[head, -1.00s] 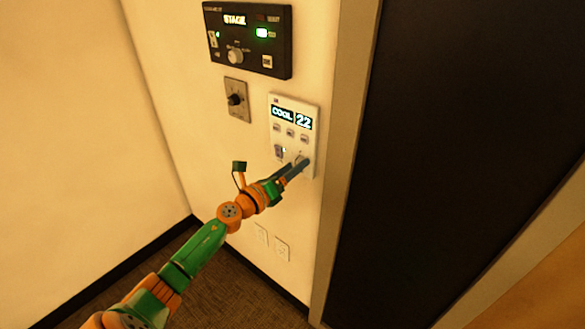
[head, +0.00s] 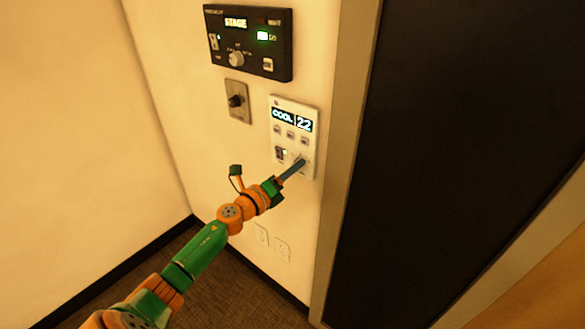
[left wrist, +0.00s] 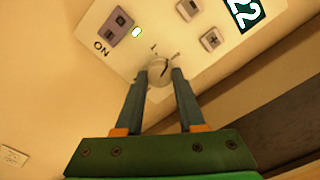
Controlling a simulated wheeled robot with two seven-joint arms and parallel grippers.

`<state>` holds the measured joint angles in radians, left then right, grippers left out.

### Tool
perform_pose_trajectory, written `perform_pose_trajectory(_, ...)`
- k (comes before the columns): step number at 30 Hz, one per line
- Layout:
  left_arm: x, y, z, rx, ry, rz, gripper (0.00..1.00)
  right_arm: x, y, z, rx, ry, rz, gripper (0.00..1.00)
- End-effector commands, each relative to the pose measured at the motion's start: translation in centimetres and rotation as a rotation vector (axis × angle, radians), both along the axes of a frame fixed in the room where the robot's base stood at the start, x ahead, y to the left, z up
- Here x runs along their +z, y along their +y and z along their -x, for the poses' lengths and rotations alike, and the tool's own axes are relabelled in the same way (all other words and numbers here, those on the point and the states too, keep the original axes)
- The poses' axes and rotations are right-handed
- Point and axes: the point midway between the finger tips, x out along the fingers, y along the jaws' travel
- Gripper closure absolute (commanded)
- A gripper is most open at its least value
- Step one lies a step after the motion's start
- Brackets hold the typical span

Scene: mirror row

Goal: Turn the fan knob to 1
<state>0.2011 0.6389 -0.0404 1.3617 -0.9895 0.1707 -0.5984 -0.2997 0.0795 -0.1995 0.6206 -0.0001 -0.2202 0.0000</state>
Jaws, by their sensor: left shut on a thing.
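The white control panel (head: 307,152) is on the wall beside the door frame, its display reading COOL 22. The fan knob (left wrist: 160,72) is a pale round knob low on this panel, with a dark pointer line and small marks around it. My left gripper (head: 300,163) reaches the panel's lower right and mostly hides the knob in the head view. In the left wrist view, the fingers of my left gripper (left wrist: 160,80) stand on either side of the knob, shut on it. My right gripper is not in view.
A black STAGE panel (head: 248,42) with its own knob is higher on the wall. A metal plate with a black knob (head: 236,101) is left of the white panel. An ON switch (left wrist: 116,22) and a plus button (left wrist: 211,40) are near the fingers. A door frame (head: 345,150) stands right.

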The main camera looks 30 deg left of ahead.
Motion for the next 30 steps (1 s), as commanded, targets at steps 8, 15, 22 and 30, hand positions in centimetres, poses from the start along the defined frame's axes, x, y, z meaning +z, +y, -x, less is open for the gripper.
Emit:
perform_pose_trajectory(8,0.2,0.0,0.0,0.0,0.021,0.261,1.0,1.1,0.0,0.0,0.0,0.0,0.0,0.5)
perform_pose_trajectory(15,0.2,-0.1,0.0,-0.001,0.038,0.473,1.0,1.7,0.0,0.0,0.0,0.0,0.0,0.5)
perform_pose_trajectory(22,0.2,-0.1,0.0,0.0,0.049,0.626,1.0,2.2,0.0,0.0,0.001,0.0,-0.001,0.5)
perform_pose_trajectory(30,0.3,-0.1,0.0,-0.001,0.057,0.734,1.0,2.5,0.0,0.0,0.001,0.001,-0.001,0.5)
